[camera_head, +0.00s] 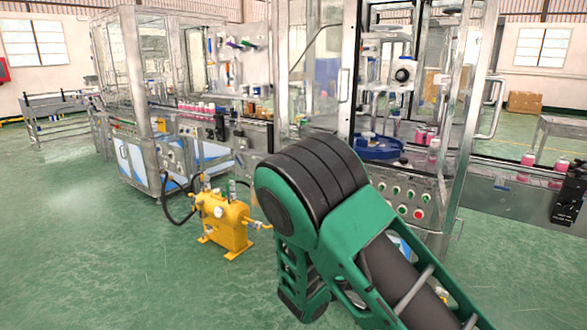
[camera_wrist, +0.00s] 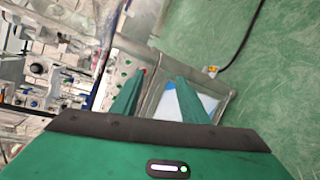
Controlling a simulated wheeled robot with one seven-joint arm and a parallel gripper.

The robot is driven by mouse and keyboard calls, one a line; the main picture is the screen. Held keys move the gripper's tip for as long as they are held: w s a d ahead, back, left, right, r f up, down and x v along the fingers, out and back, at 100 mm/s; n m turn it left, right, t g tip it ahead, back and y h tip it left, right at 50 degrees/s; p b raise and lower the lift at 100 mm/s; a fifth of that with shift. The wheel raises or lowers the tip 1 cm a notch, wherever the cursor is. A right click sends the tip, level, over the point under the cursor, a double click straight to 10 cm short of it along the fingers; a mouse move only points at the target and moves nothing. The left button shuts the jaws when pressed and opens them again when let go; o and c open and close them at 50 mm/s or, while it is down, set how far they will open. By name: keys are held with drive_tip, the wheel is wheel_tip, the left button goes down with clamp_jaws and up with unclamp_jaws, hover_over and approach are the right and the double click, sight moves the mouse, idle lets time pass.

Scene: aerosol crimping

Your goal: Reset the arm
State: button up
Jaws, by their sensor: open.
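My gripper shows in the wrist view (camera_wrist: 157,98), its two green fingers spread apart with nothing between them. Beyond the fingers are the machine's metal frame, its button panel and the green floor, tilted in that view. In the head view my green and black arm is bent in the foreground at the centre right, and my gripper itself is not visible there. The arm hides part of the machine's lower front.
A glass-walled crimping machine (camera_head: 408,190) with a button panel (camera_head: 402,200) stands close behind my arm. A yellow pump unit (camera_head: 222,218) with black hoses is on the floor to the left. A conveyor (camera_head: 500,178) carries pink bottles at right.

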drive_tip(key=s+d+r+m+g+y, duration=0.2)
drive_tip(key=s+d+m+g+y, duration=0.3)
drive_tip(key=s+d+m+g, duration=0.85)
drive_tip(key=s+r+m+t+y, duration=0.2)
drive_tip(key=s+r+y, duration=0.1)
drive_tip(key=s, duration=0.9)
drive_tip(key=s+r+m+t+y, duration=0.2)
drive_tip(key=s+r+y, duration=0.2)
drive_tip(key=s, duration=0.9)
drive_tip(key=shift+a+r, duration=0.3)
drive_tip(key=shift+a, duration=0.05)
drive_tip(key=shift+t, duration=0.25)
drive_tip(key=shift+w+f, duration=0.25)
drive_tip(key=shift+w, duration=0.4)
